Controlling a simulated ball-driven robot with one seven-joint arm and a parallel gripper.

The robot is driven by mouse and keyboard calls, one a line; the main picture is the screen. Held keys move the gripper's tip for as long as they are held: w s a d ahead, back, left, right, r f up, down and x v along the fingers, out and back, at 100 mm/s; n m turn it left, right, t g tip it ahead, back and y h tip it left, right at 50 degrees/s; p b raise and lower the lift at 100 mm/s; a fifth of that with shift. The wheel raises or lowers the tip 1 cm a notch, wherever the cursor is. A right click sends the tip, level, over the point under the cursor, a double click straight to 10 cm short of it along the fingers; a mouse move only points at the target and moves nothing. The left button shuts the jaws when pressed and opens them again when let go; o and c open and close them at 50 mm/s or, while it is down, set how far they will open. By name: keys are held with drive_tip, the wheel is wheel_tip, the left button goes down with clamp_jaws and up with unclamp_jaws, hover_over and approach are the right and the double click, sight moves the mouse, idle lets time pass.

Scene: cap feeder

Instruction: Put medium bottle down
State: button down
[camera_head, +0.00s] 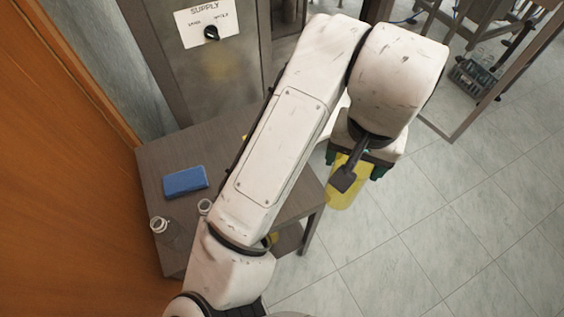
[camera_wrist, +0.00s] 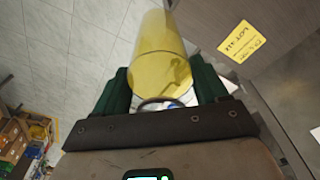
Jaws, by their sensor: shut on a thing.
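A yellow see-through cylinder, which I take for the medium bottle (camera_wrist: 160,55), is between the two dark green fingers of my gripper (camera_wrist: 162,88) in the wrist view. In the head view the yellow bottle (camera_head: 344,194) hangs below my gripper (camera_head: 355,162), out over the tiled floor to the right of the small table (camera_head: 225,150). My gripper is shut on it. My arm hides part of the table and the upper part of the bottle.
On the table are a blue block (camera_head: 185,182) and clear bottles (camera_head: 163,230) near its left edge. A metal supply cabinet (camera_head: 190,75) with a black knob stands behind. An orange-brown panel (camera_head: 60,200) borders the left. A crate (camera_head: 470,77) sits at upper right.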

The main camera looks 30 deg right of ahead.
drive_tip(key=w+a+f+p, duration=0.1)
drive_tip(key=w+a+f, duration=0.3)
drive_tip(key=w+f, duration=0.7)
drive_tip(key=shift+w+f, duration=0.3)
drive_tip(key=shift+f, duration=0.4)
drive_tip(key=shift+c, duration=0.2)
unclamp_jaws()
wheel_tip(320, 180, up, 12)
drive_tip(key=s+a, duration=0.1)
drive_tip(key=shift+b, duration=0.45)
